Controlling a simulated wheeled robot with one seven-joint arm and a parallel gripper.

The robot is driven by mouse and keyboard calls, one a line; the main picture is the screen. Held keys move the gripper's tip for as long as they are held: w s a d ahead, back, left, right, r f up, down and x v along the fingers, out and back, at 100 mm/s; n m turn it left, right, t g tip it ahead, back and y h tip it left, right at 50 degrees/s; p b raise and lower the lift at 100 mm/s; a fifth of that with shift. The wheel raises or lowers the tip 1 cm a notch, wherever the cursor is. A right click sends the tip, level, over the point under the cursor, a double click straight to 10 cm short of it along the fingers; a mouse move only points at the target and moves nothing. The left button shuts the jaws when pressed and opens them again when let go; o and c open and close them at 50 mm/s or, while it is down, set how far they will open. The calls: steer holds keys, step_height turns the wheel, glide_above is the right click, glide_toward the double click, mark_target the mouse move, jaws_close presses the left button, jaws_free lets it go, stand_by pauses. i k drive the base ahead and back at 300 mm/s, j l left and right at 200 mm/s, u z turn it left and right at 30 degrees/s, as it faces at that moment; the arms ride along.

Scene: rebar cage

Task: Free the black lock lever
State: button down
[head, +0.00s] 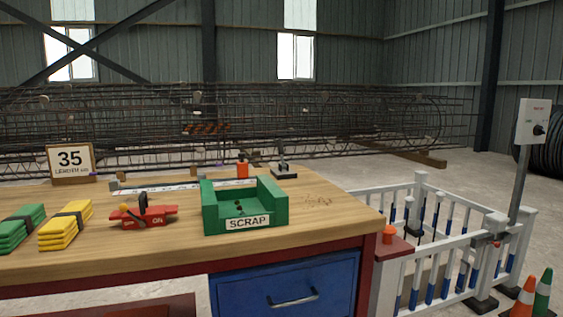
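A red tool (148,217) marked "ON" lies on the wooden workbench, left of the middle. A black upright part (143,201) stands on it, with a yellow piece beside it at the left. This black part may be the lock lever; at this size I cannot tell whether anything holds it. A small grey device with a dark base (283,171) stands at the back of the bench and also has an upright handle. My gripper is not in view.
A green "SCRAP" tray (213,211) stands right of the red tool. Green bundles (20,230) and yellow bundles (66,225) lie at the left. A "35" sign (71,162) and an orange bottle (242,169) stand behind. A white fence (460,247) is at the right.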

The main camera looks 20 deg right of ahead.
mark_target(280, 150)
steer(key=i+l, duration=0.1)
steer(key=l, duration=0.45)
steer(key=i+l, duration=0.15)
steer(key=l, duration=0.35)
steer(key=i+l+u, duration=0.1)
steer(key=l, duration=0.45)
steer(key=i+l, duration=0.1)
steer(key=l, duration=0.4)
steer(key=i+l, duration=0.1)
steer(key=l, duration=0.45)
steer(key=i+l+u, duration=0.1)
steer(key=l, duration=0.45)
